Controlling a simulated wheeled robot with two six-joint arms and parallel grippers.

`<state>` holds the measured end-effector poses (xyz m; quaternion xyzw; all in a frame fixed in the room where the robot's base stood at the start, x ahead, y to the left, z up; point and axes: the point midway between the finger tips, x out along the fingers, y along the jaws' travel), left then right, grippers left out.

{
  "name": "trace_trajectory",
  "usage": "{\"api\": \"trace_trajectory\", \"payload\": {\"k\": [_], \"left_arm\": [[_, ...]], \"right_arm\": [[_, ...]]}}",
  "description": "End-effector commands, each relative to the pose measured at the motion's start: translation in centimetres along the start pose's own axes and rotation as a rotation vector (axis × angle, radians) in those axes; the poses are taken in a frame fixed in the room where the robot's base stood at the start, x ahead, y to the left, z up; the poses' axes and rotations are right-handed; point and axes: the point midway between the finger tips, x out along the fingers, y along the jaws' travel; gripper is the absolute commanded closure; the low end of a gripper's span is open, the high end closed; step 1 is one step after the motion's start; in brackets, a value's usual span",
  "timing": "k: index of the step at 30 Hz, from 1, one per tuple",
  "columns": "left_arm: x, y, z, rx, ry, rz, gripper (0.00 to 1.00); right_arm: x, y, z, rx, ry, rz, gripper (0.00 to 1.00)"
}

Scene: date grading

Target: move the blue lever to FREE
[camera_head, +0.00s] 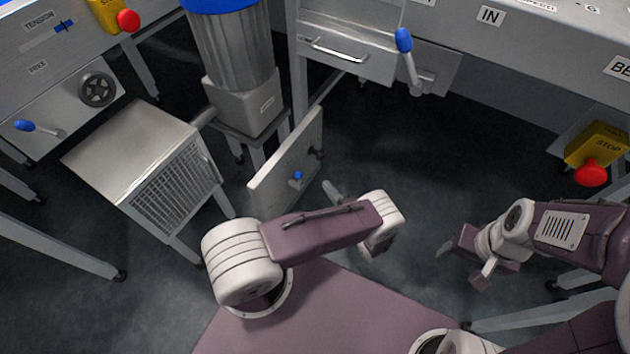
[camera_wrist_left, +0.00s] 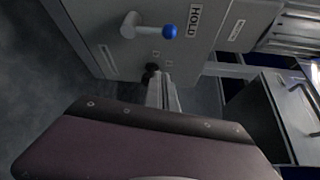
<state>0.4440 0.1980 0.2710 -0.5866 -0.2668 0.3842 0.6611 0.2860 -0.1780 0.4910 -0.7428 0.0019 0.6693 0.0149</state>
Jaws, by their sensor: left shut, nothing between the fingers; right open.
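A pale upright panel (camera_head: 265,180) stands left of my left gripper, with a small blue-tipped lever (camera_head: 298,176) and a dark knob (camera_head: 317,153). In the left wrist view a blue-ended lever (camera_wrist_left: 169,31) on a grey panel points toward a HOLD label (camera_wrist_left: 194,20). Another label (camera_wrist_left: 107,60) there is too blurred to read. My left gripper (camera_head: 332,190) is shut and empty, apart from the lever; its fingers (camera_wrist_left: 162,92) show below a dark knob (camera_wrist_left: 150,72). My right gripper (camera_head: 462,263) is open and empty at lower right.
A third blue-ended lever (camera_head: 404,42) is at the top. A mesh-fronted box (camera_head: 135,140) stands left. Dark floor is clear around the grippers.

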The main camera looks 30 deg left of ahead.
Motion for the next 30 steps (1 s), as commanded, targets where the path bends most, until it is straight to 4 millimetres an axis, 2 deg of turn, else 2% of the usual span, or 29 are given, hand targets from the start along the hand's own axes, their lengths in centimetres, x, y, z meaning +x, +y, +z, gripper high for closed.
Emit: {"api": "trace_trajectory", "payload": {"k": [13,21,30], "left_arm": [[9.4,0.6,0.1,-0.002,-0.007,0.001,1.0],[8.2,0.2,3.3,0.001,-0.001,0.001,1.0],[8.0,0.0,3.8,-0.001,-0.001,0.001,1.0]], "right_arm": [[4.2,0.1,0.4,0.0,0.0,0.0,0.39],[4.5,0.1,0.5,0.0,0.0,0.0,0.39],[4.5,0.1,0.5,0.0,0.0,0.0,0.39]]}}
